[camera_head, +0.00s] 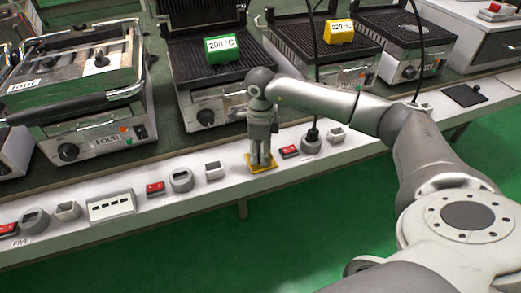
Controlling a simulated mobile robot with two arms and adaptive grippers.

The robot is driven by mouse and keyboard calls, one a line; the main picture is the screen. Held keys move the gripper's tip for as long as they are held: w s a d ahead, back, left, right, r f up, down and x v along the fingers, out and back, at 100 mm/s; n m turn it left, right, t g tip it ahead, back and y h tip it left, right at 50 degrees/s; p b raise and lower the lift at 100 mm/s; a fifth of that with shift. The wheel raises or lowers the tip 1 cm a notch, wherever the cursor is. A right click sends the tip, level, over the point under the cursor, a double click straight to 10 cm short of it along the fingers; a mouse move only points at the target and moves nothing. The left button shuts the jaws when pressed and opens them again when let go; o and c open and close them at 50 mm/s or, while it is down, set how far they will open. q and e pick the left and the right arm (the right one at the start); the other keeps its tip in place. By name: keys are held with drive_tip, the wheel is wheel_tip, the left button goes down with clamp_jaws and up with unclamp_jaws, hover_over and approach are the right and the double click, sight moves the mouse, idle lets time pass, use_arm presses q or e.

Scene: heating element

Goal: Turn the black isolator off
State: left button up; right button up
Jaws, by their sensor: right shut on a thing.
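My right gripper (260,163) points straight down at the front ledge of the bench. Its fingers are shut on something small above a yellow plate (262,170). The plate fits the base of the black isolator, whose knob is hidden between the fingers, so I cannot see which way it is turned. My left gripper is not in view.
A red rocker switch (289,151) and a grey socket with a black plug (311,140) sit close right of the gripper. A white socket (214,170) is to its left. Contact grills, including a closed one (75,80), stand behind. Green (220,49) and yellow (340,31) temperature blocks lie on two grills.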

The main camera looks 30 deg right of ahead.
drive_tip(key=n, duration=0.3)
drive_tip(key=shift+n, duration=0.8)
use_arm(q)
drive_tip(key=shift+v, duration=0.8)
use_arm(e)
drive_tip(key=shift+n, duration=0.6)
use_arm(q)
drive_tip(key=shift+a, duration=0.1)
use_arm(e)
drive_tip(key=o, duration=1)
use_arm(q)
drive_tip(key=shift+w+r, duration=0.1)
use_arm(e)
wheel_tip(320, 180, up, 12)
drive_tip(key=shift+r, duration=0.1)
